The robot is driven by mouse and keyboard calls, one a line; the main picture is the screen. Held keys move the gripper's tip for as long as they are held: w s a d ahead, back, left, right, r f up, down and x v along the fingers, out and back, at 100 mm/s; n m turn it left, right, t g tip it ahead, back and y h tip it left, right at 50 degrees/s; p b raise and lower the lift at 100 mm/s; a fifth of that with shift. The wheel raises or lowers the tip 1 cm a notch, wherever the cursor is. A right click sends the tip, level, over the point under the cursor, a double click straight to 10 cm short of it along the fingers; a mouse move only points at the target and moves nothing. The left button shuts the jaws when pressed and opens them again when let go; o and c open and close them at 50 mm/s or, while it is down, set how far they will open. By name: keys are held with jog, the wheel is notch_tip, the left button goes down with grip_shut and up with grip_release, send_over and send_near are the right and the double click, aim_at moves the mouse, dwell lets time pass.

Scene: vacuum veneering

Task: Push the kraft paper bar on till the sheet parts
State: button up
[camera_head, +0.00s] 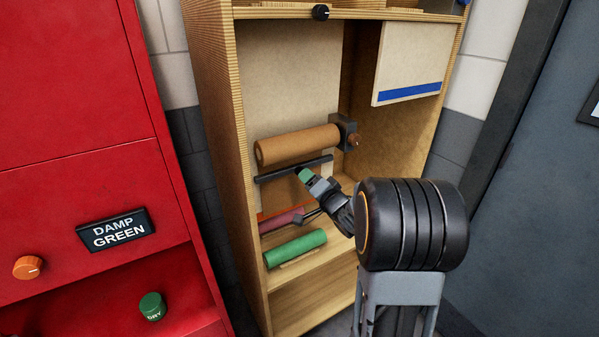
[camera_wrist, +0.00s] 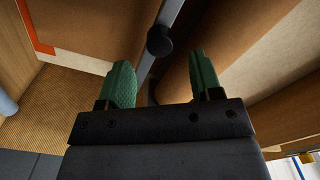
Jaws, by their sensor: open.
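A brown kraft paper roll (camera_head: 298,145) is mounted level across the upper part of the wooden cabinet's open bay. A dark bar (camera_head: 292,169) runs just below it, with a pale sheet behind and below. In the wrist view the bar (camera_wrist: 168,15) carries a round black knob (camera_wrist: 160,41), and the roll (camera_wrist: 222,50) lies to its right. My gripper (camera_head: 304,174) is at the bar's right part in the head view. Its green fingertips (camera_wrist: 157,82) are apart, with the knob beyond and between them. I cannot tell whether they touch it.
A green roll (camera_head: 295,249) and a reddish roll (camera_head: 282,219) lie lower in the cabinet (camera_head: 255,195). A panel with a blue strip (camera_head: 408,92) hangs at upper right. A red cabinet labelled DAMP GREEN (camera_head: 75,120) stands left; a grey door (camera_head: 535,180) is right.

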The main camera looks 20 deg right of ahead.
aim_at(295, 166)
jog(key=shift+w+a+p, duration=0.15)
jog(key=shift+w+p, duration=0.05)
jog(key=shift+w, duration=1.3)
jog(key=shift+w+a+p, duration=0.15)
jog(key=shift+w, duration=1.35)
jog(key=c, duration=0.9)
jog(key=shift+w, duration=0.4)
jog(key=shift+c, duration=0.2)
jog(key=w, duration=0.3)
jog(key=shift+a, duration=0.35)
jog(key=o, duration=0.9)
jog(key=shift+s, duration=0.1)
jog(key=shift+o, duration=0.2)
jog(key=shift+d, duration=0.1)
